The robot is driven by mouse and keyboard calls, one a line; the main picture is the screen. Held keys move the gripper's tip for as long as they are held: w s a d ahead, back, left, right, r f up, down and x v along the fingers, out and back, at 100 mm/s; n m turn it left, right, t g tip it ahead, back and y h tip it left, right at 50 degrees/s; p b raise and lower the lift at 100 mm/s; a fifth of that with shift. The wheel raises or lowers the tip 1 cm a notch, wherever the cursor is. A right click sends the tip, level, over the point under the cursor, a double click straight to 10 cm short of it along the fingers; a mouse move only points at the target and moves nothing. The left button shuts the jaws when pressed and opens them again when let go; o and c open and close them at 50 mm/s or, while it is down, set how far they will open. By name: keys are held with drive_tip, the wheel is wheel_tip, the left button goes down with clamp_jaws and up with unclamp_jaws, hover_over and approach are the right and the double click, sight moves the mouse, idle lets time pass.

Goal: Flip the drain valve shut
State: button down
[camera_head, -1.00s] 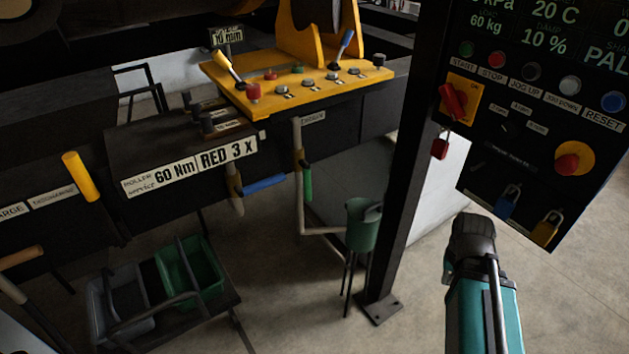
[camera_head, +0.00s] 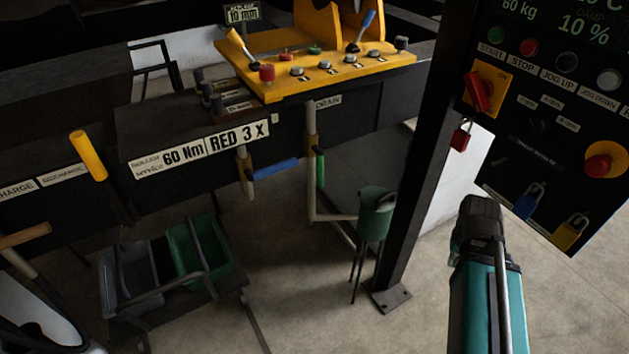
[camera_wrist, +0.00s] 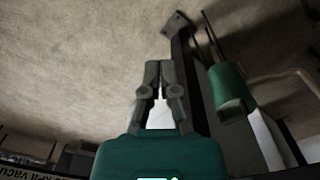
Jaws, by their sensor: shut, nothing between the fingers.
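The DRAIN label (camera_head: 328,102) is on the dark machine side. Below it a grey pipe (camera_head: 311,190) runs down, with a green lever (camera_head: 320,168) hanging beside it, roughly along the pipe. To its left, a blue lever (camera_head: 275,169) sticks out sideways from another short pipe (camera_head: 245,172). My gripper (camera_head: 478,208) is at the lower right of the head view, well apart from both levers. In the wrist view my gripper (camera_wrist: 158,68) is shut and empty. No valve lever is clear in the wrist view.
A dark post (camera_head: 415,175) stands between my gripper and the pipes. A green funnel (camera_head: 375,215) on thin legs is beside the drain pipe. A control panel (camera_head: 545,130) hangs at right. A cart with bins (camera_head: 200,250) is at lower left. Some floor is clear.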

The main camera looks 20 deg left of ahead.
drive_tip(key=w+a+f+m+t+h+b, duration=0.2)
drive_tip(key=w+a+f+h+b, duration=0.35)
drive_tip(key=a, duration=0.45)
drive_tip(key=m+t+h+b, duration=0.3)
drive_tip(key=m+t+b, duration=0.1)
drive_tip(key=t+b, duration=1)
approach(318, 177)
drive_tip(key=a+v, duration=0.1)
drive_tip(key=v, duration=0.5)
drive_tip(key=shift+d+f, duration=0.1)
drive_tip(key=shift+d, duration=0.05)
drive_tip(key=shift+w, duration=0.1)
drive_tip(key=x, duration=1.4)
drive_tip(key=shift+d, duration=0.2)
drive_tip(key=shift+a, duration=0.1)
